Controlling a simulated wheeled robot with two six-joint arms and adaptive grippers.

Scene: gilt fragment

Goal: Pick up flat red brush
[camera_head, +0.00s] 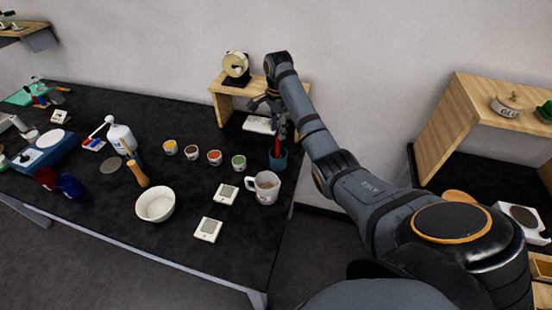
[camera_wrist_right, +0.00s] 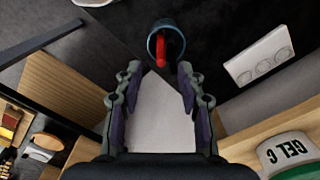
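The red brush (camera_head: 277,147) stands in a small teal cup (camera_head: 279,160) near the right end of the black table. In the right wrist view, the red brush (camera_wrist_right: 162,50) shows inside the round cup (camera_wrist_right: 152,44), just beyond the fingertips. My right gripper (camera_head: 276,122) is above the cup, pointing down. In the right wrist view my right gripper (camera_wrist_right: 160,70) has its two fingers apart with nothing held between them. Whether the brush is flat cannot be told. My left gripper is not in view.
A white mug (camera_head: 265,188) stands just in front of the cup. Several small paint pots (camera_head: 214,157) are to its left. A wooden riser (camera_head: 226,103) with a cream spool on it stands behind. A wooden shelf (camera_head: 449,125) with a jar is at the right.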

